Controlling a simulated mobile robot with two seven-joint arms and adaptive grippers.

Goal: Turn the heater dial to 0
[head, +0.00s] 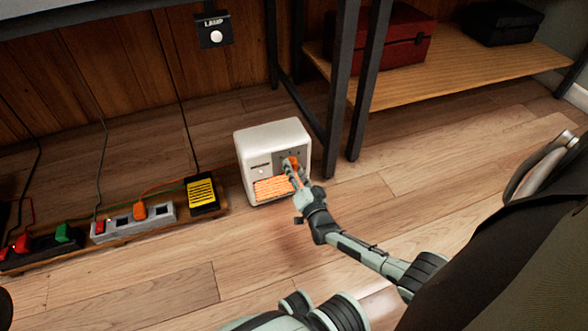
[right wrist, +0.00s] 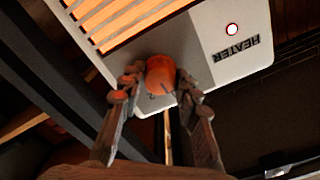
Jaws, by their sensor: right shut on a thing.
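The heater (head: 269,137) is a white box on the wooden floor, with a glowing orange grille low on its front. Its orange dial (head: 289,163) is on the front face, partly hidden by my right gripper (head: 294,171). In the right wrist view the dial (right wrist: 161,76) sits between the two fingers of my right gripper (right wrist: 158,88), which is shut on it. The heater (right wrist: 208,45) shows upside down there, with its label and a lit red-ringed lamp. The dial's setting cannot be read. My left gripper is not in view.
Power strips (head: 140,220) with coloured plugs and a black-and-yellow box (head: 201,193) lie left of the heater. A shelf (head: 460,75) with a red case (head: 392,38) is at the back right. The floor in front is clear.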

